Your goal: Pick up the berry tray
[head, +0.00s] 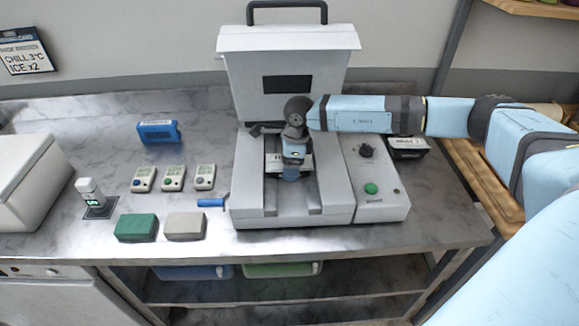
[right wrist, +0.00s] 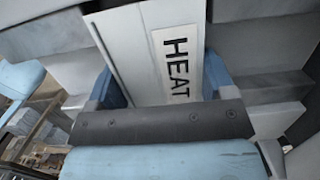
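I cannot make out a berry tray in either view. My right gripper (head: 290,172) hangs over the middle channel of the grey sealing machine (head: 335,205), below its raised lid (head: 288,45). In the right wrist view the two blue fingers of the right gripper (right wrist: 160,88) stand apart. A pale panel with a black HEAT label (right wrist: 178,62) shows between and beyond them; I see no clear grip on it. The gripper and wrist hide part of the channel. My left gripper is not in view.
Left of the machine lie a blue device (head: 158,131), several small white meters, a green block (head: 136,228), a grey block (head: 184,226) and a small blue-handled tool (head: 212,202). A white box (head: 25,180) stands far left. The steel counter's back left is mostly clear.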

